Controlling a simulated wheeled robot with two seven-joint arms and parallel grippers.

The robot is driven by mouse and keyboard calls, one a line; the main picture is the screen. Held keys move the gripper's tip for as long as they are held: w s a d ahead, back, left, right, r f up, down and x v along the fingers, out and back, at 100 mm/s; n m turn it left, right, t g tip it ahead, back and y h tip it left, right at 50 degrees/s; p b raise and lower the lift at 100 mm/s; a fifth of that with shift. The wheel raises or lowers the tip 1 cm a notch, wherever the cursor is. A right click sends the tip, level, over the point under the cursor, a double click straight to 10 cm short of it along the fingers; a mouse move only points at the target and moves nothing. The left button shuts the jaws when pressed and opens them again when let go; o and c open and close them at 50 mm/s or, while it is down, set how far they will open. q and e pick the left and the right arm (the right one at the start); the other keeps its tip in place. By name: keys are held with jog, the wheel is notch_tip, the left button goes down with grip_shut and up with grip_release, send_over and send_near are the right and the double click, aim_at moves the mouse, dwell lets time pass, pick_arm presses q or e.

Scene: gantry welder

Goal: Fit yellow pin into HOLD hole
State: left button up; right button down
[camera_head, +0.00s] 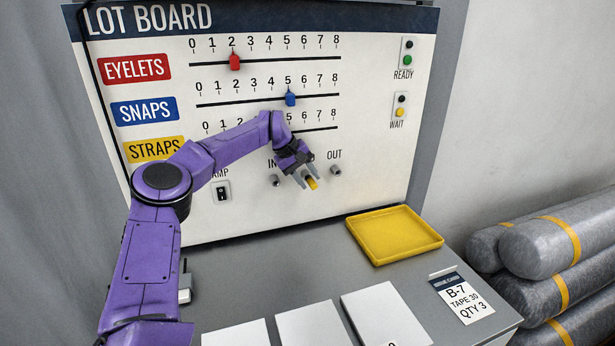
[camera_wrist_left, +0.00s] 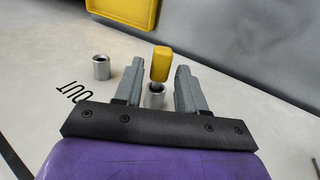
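The yellow pin (camera_head: 312,183) sticks out from the board at the middle socket, between the IN socket (camera_head: 275,180) and the OUT socket (camera_head: 335,170). In the left wrist view the pin's yellow head (camera_wrist_left: 161,63) stands over a grey socket (camera_wrist_left: 155,96), with its thin shank entering the socket mouth. How deep it sits is hard to tell. The HOLD label is hidden behind my left gripper (camera_head: 307,178). In the left wrist view that gripper (camera_wrist_left: 159,85) is open around the pin, with a visible gap on each side. My right gripper is out of view.
The lot board (camera_head: 370,90) has a red slider (camera_head: 235,62) and a blue slider (camera_head: 290,98). My left arm hides part of the STRAPS row. A yellow tray (camera_head: 437,240) and white cards (camera_head: 235,334) lie on the counter. Grey rolls (camera_head: 550,247) are stacked at right.

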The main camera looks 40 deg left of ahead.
pick_arm(q)
jog(key=shift+o, duration=0.4)
jog(key=b+v, duration=0.2)
jog(key=v, duration=0.8)
jog(key=shift+r+b, duration=0.25)
jog(key=shift+b, duration=0.05)
